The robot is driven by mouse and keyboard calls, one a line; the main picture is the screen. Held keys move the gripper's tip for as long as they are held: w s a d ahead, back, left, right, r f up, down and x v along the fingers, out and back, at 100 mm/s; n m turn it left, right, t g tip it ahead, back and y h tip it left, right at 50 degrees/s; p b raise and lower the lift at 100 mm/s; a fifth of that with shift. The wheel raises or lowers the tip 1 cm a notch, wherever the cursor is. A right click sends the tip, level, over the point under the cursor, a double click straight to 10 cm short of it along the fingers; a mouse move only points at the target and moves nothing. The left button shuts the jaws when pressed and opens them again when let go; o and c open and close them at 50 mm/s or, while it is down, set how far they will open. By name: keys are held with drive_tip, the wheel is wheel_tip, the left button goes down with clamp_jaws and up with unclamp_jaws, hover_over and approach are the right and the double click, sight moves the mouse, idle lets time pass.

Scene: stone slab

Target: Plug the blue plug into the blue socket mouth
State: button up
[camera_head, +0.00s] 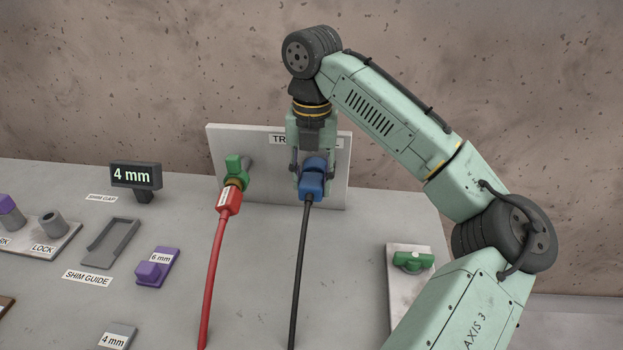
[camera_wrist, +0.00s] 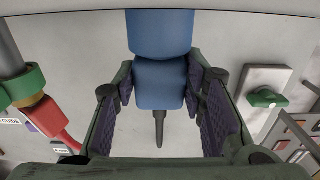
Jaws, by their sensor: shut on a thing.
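The blue plug (camera_head: 311,187) is at the upright panel, with its black cable (camera_head: 298,265) running down toward the front. My gripper (camera_head: 311,172) is shut on the plug, one finger on each side; its jaws (camera_wrist: 160,88) also show in the wrist view. There the plug (camera_wrist: 160,84) lies between the dark ridged pads. A larger blue block (camera_wrist: 160,34), seemingly the blue socket, lines up with the plug and appears to meet it. The socket (camera_head: 315,163) is partly covered by my gripper in the head view. The mouth itself is hidden, so I cannot tell the depth of insertion.
The pale panel (camera_head: 340,192) stands at the back of the slab. A red plug (camera_head: 229,202) with red cable sits at the green fitting (camera_head: 236,167) on the left. A green handle (camera_head: 413,262) is on a plate at right. A purple 6 mm block (camera_head: 150,270) lies left.

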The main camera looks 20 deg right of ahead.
sight(312, 177)
drive_tip(key=o, duration=1.3)
wheel_tip(312, 177, up, 12)
